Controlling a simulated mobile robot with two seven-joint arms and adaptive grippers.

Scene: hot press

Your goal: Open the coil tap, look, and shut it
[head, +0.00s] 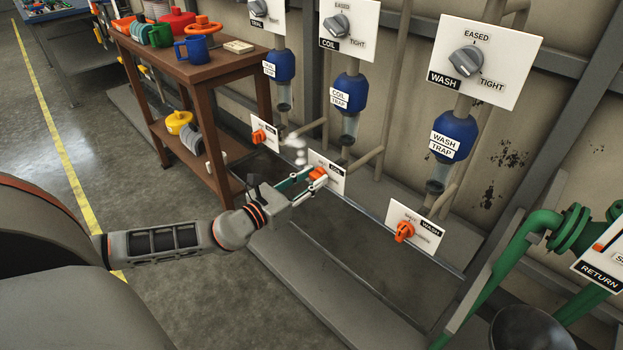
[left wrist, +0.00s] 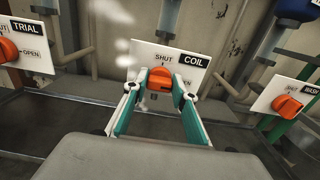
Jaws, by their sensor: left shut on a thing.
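The coil tap (head: 317,173) is an orange handle on a white plate (head: 331,184) marked COIL, low above the trough. It also shows in the left wrist view (left wrist: 160,79), with SHUT above it and OPEN at lower right, partly covered. My left gripper (head: 312,177) is shut on this handle, one teal finger on each side. The handle's exact angle is hard to tell. White puffs of vapour (head: 297,149) hang behind and left of the plate. The blue coil trap (head: 348,89) and the grey COIL knob (head: 337,26) are above. My right gripper is not in view.
The trial tap (head: 258,136) stands left and the wash tap (head: 404,232) right, both orange-handled. The wash trap (head: 453,137) is above the latter. A wooden rack (head: 170,70) is at left, green pipes (head: 530,240) at right. Open floor lies in front.

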